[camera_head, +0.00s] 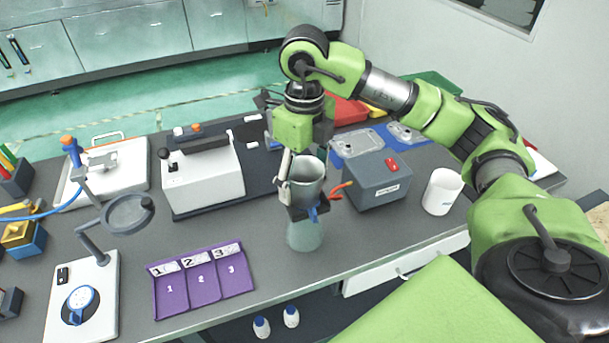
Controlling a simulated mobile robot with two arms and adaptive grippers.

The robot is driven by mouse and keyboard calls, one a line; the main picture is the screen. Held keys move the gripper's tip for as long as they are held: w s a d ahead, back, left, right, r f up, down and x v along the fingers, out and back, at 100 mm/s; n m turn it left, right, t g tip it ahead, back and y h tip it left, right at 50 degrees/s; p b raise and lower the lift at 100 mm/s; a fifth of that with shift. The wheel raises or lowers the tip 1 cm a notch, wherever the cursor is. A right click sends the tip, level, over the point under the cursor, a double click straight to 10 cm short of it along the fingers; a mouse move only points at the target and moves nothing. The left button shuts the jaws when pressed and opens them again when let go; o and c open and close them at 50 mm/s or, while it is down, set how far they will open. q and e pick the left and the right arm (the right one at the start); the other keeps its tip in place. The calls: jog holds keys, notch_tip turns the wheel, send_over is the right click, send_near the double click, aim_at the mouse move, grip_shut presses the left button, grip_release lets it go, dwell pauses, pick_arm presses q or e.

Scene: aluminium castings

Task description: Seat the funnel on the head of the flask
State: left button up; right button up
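The funnel (306,168) is a grey, translucent, open-topped cup shape near the middle of the head view, held upright. My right gripper (305,211) reaches down from above and behind it, its dark fingers closed around the funnel's lower part. The flask (304,236) is a pale greenish, see-through cone standing on the grey bench directly below the funnel. The fingers hide the flask's head and the funnel's lower end, so I cannot tell whether the two touch. My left gripper is not in view.
A grey-blue box (378,184) with a red switch and a white cup (442,191) stand to the right. A purple numbered tray (203,283) and a stand with a ring (129,213) are to the left. A white machine (205,180) stands behind left. The bench's front edge is close to the flask.

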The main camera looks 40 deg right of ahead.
jog(key=shift+r, duration=0.2)
notch_tip(320, 180, up, 12)
jog(key=shift+f, duration=0.2)
dwell(0.5)
dwell(0.6)
